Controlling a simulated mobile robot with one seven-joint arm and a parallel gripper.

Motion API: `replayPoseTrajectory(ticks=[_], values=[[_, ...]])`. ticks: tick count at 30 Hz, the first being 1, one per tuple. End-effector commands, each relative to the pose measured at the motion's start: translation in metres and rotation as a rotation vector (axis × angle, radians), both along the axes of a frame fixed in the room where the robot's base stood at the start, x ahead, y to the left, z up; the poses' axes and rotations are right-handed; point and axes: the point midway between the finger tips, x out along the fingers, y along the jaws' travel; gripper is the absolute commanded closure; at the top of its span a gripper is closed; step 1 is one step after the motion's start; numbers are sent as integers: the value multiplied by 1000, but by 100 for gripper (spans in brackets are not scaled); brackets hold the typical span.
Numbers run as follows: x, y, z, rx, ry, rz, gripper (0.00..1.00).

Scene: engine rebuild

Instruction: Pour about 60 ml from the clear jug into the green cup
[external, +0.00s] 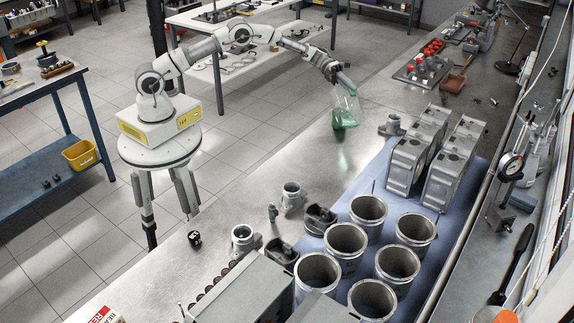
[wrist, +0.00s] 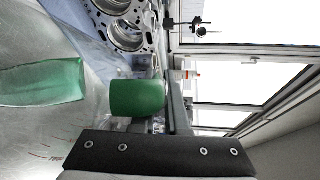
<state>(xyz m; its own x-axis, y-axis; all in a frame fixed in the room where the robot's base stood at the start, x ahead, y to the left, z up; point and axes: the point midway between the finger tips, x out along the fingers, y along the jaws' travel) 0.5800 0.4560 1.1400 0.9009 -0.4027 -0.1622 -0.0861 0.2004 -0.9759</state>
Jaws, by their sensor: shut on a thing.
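The jug looks tilted in the external view. Green liquid (wrist: 40,80) shows inside it in the wrist view, with faint measuring marks on its wall. The green cup (external: 338,120) shows just beside and partly behind the jug in the external view. In the wrist view the cup (wrist: 138,98) appears sideways, past the jug. I see no stream between them. The inside of the cup is hidden.
Grey engine parts (external: 408,165) and several metal cylinder sleeves (external: 346,242) stand on a blue mat (external: 376,178) to the right and front. A small metal fitting (external: 392,125) is right of the jug. Bare bench lies in front of the cup.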

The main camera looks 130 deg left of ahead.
Motion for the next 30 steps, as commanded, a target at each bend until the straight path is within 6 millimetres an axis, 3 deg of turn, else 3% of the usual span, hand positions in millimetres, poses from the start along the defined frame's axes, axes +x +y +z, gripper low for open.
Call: replayPoseTrajectory(ticks=[11, 16, 17, 19, 25, 30], values=[[-1, 1, 2, -9, -9, -1, 100], [29, -34, -24, 130, 110, -10, 100], [30, -34, -14, 153, 141, -6, 100], [37, -43, -25, 220, 207, -7, 100], [43, -47, -41, 307, 285, -1, 100], [44, -49, -41, 323, 300, -3, 100]])
